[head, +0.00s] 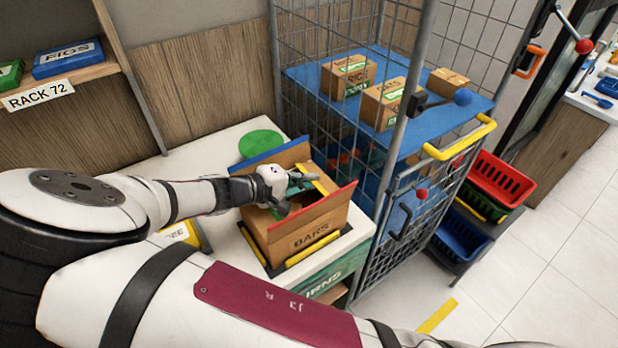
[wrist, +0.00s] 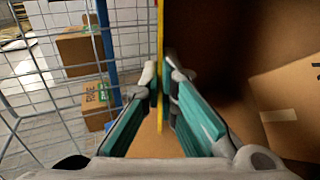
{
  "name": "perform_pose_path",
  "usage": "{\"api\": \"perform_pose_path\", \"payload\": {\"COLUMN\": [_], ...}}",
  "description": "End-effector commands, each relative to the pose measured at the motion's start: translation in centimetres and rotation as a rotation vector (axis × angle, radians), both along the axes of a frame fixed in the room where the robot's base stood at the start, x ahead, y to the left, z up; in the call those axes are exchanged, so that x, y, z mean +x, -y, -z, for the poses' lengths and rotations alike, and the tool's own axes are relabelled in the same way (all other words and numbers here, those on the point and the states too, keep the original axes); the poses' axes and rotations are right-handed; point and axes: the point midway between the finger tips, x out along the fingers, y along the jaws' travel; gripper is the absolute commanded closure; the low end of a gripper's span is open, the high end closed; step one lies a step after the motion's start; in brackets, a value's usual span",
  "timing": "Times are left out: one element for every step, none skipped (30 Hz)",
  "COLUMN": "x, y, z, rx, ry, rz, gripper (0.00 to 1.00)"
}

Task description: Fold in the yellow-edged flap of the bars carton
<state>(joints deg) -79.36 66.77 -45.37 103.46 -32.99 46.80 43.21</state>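The open brown bars carton (head: 308,234) stands on the white counter. The yellow-edged flap (head: 318,180) is on its cage side. In the wrist view the flap's yellow edge (wrist: 160,40) runs up between the fingers, seen nearly edge-on and standing up. My gripper (head: 302,183) is at this flap, one finger on each side. In the wrist view my gripper (wrist: 160,82) has its tips close together and appears shut on the flap. The carton's inside fills the right of that view. A blue-edged flap (head: 272,152) and a red-edged flap (head: 338,203) stand outward.
A wire cage (head: 300,60) with a blue shelf (head: 440,120) bearing several small cartons (head: 350,76) stands close behind the carton. Yellow and black strips (head: 314,248) edge the carton's place. A green disc (head: 262,143) lies behind it. Baskets (head: 500,180) stand right of the cage.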

Motion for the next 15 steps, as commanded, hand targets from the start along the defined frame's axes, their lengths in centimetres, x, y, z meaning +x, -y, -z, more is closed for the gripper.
{"api": "perform_pose_path", "payload": {"x": [0.0,0.0,0.0,0.0,0.0,0.01,0.0,0.0,0.01,0.01,0.01,0.01,0.01,0.01,0.01], "y": [-0.01,-0.01,-0.01,-0.01,-0.01,-0.03,-0.01,-0.01,-0.02,-0.02,-0.02,-0.02,-0.02,0.0,-0.02], "z": [-0.03,-0.03,-0.03,-0.03,-0.03,-0.03,-0.04,-0.04,-0.04,-0.04,-0.04,-0.04,-0.04,-0.03,-0.04], "rx": [0.0,0.0,0.001,0.001,0.001,0.001,0.001,0.001,0.001,0.001,0.001,0.001,0.001,0.001,0.001], "ry": [0.0,0.0,-0.001,-0.001,-0.001,-0.001,-0.001,-0.001,-0.001,-0.001,-0.001,-0.001,-0.001,-0.001,-0.001], "rz": [0.0,0.0,0.0,0.0,0.0,0.0,0.0,0.0,0.0,0.0,0.0,0.0,0.0,0.0,0.0], "gripper": [1.0,1.0,1.0,1.0,0.91,0.82,0.78,0.78,0.78,0.78,0.78,0.78,0.78,0.78,0.78]}}
